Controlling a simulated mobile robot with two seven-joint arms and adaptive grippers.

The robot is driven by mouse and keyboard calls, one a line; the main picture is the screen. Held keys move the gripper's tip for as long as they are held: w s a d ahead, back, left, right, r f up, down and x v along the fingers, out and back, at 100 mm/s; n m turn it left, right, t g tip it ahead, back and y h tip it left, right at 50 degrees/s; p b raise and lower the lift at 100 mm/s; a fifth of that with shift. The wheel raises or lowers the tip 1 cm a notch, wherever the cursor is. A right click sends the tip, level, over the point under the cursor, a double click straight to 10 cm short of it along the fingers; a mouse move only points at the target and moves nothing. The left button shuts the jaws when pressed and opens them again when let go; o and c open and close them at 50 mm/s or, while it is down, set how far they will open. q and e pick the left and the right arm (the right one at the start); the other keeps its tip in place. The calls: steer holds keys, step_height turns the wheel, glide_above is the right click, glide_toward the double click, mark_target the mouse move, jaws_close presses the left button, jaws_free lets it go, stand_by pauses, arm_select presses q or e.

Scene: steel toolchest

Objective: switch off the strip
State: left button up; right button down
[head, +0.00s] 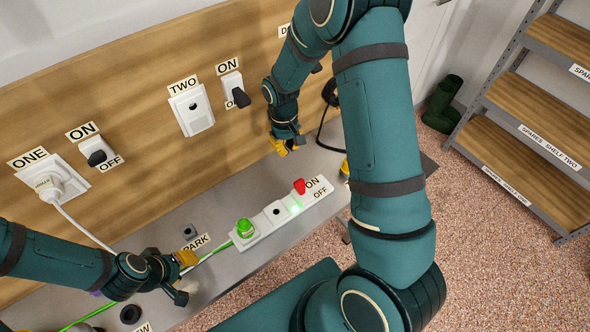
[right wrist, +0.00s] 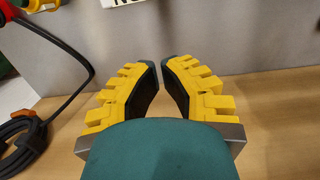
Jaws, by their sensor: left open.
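The white power strip (head: 262,224) lies on the grey bench top. A green lamp (head: 294,209) glows on the strip. A green plug (head: 244,228) sits in its left socket; the middle socket is empty. My left gripper (head: 187,277) is open and empty, left of the strip near the PARK label. My right gripper (head: 287,146) is beyond the strip, close to the wooden panel. Its yellow fingers (right wrist: 160,75) nearly meet, with nothing seen between them.
Wall socket ONE (head: 49,184) holds a white plug; socket TWO (head: 192,110) is empty. Black-lever switches (head: 97,153) are beside both. A black cable coil (right wrist: 22,142) shows in the right wrist view. Shelves (head: 530,130) stand right. My right arm covers part of the bench.

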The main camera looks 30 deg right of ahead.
mark_target(301, 189)
arm_select(q)
steer(key=shift+w+f, duration=0.1)
arm_select(e)
steer(key=f, duration=1)
steer(key=shift+s+f, duration=0.3)
steer(key=shift+s, duration=0.05)
arm_select(q)
steer(key=shift+r+p, duration=0.4)
steer(key=shift+r, duration=0.2)
arm_select(e)
steer(key=s+r, duration=0.2)
steer(key=s, duration=0.1)
steer(key=shift+d, duration=0.15)
steer(key=shift+s+r, duration=0.15)
steer(key=shift+s, duration=0.1)
